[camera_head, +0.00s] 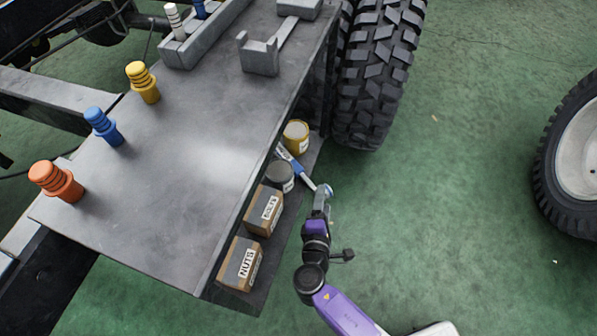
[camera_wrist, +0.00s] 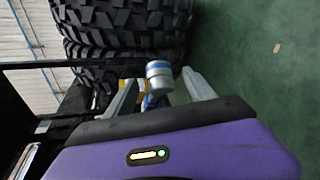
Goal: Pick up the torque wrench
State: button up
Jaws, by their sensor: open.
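The torque wrench (camera_head: 298,168) has a blue and light grey body. It lies on the lower shelf, with its near end reaching out past the shelf's edge toward my gripper (camera_head: 322,194). In the wrist view, a round grey and white end with blue bands, which looks like part of the wrench (camera_wrist: 159,68), shows between the two fingers of my gripper (camera_wrist: 158,80). The fingers are open, one on each side of it, and do not look closed on it. Most of the wrench is hidden there behind my gripper's body.
On the lower shelf are a box marked NUTS (camera_head: 240,264), a box marked BOLTS (camera_head: 263,211), a grey can (camera_head: 280,176) and a yellow can (camera_head: 296,134). The steel bench top (camera_head: 170,190) overhangs them. A large tyre (camera_head: 375,75) stands behind.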

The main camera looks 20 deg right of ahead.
jog(key=b+x, duration=0.2)
jog(key=x, duration=0.3)
jog(key=shift+w+d, duration=0.1)
jog(key=shift+w, duration=0.1)
grip_shut()
jog(key=shift+r, duration=0.15)
